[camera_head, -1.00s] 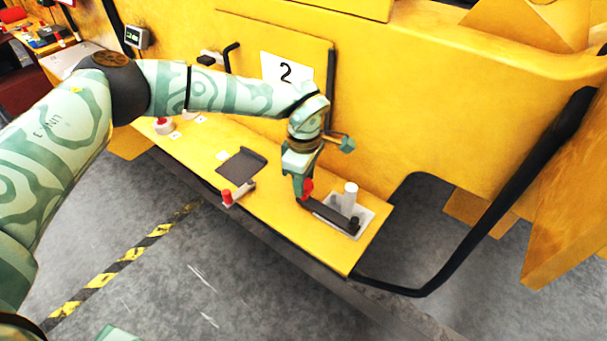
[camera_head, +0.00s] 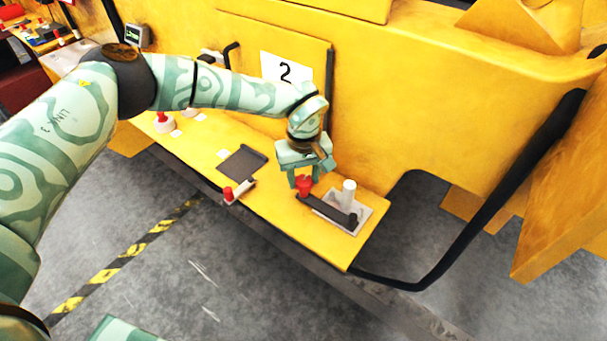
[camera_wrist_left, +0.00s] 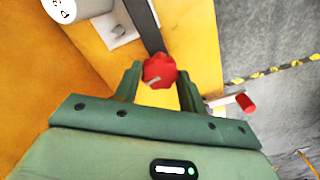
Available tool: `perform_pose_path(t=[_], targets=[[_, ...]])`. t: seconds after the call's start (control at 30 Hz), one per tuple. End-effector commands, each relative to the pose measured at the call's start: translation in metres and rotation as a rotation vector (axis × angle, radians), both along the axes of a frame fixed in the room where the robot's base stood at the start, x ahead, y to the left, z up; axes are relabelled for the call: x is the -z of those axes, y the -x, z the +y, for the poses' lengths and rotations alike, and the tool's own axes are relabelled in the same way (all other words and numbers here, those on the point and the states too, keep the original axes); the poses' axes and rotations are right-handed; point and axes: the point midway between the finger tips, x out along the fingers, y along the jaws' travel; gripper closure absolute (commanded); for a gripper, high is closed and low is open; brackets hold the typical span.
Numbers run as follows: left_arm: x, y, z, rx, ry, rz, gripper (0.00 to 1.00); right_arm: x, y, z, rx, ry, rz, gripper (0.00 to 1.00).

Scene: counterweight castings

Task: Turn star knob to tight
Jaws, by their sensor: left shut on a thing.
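In the left wrist view the knob (camera_wrist_left: 159,71) has lobed edges and a pale pointer mark toward the lower left. My left gripper (camera_head: 303,182) reaches down over the knob and is shut on it, one finger on each side. I cannot make out a tight marking.
A white cylinder (camera_head: 348,194) stands on a pale plate (camera_head: 366,213) beside the bar. A small red-topped part (camera_head: 228,193) sits on the ledge's front edge, near a dark tray (camera_head: 242,166). The yellow wall with the "2" sign (camera_head: 285,68) rises behind.

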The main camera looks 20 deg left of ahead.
Motion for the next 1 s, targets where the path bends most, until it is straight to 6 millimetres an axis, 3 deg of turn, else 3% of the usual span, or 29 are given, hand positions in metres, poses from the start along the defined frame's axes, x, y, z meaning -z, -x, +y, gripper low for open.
perform_pose_path(t=[0.77, 0.8, 0.87, 1.0], targets=[[-0.0008, -0.0008, 0.0002, 0.108, 0.0, -0.002, 0.82, -0.0007, -0.0005, 0.0, 0.0, 0.0, -0.001, 1.0], [-0.0008, -0.0009, 0.0001, 0.108, 0.0, -0.002, 0.54, -0.0007, -0.0005, 0.0, 0.0, 0.0, -0.001, 1.0], [-0.0008, -0.0008, 0.0002, 0.108, 0.0, -0.002, 0.38, -0.0007, -0.0006, 0.0, 0.0, 0.0, -0.001, 1.0], [-0.0005, -0.0005, 0.0001, 0.107, 0.0, -0.001, 0.38, -0.0006, -0.0006, 0.0001, 0.0, 0.0, -0.001, 1.0]])
